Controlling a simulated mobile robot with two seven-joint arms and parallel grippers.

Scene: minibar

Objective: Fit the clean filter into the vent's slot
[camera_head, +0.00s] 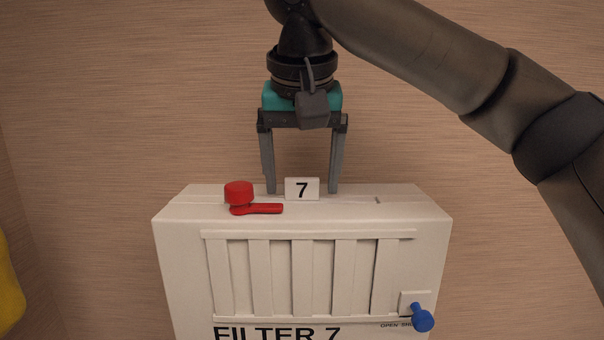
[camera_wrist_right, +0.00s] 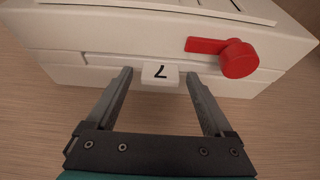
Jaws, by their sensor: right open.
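The vent (camera_head: 180,250) is a white box with a slatted front and "FILTER 7" printed below the slats. A small white tab marked 7 (camera_head: 302,182) stands up at the slot line (camera_head: 350,200) on its top. I cannot see how much filter lies below the tab. My right gripper (camera_head: 302,192) points down, open, its fingertips on either side of the tab with a gap to each. The right wrist view also shows the tab (camera_wrist_right: 160,74) between the open fingers. A red lever (camera_head: 239,193) lies on the top, left of the tab. My left gripper is not in view.
A blue knob (camera_head: 422,319) sticks out at the vent's lower right front. A yellow object (camera_head: 10,290) is cut off at the left edge. A plain wood-grain wall (camera_head: 150,90) stands behind, with clear room above the vent on the left.

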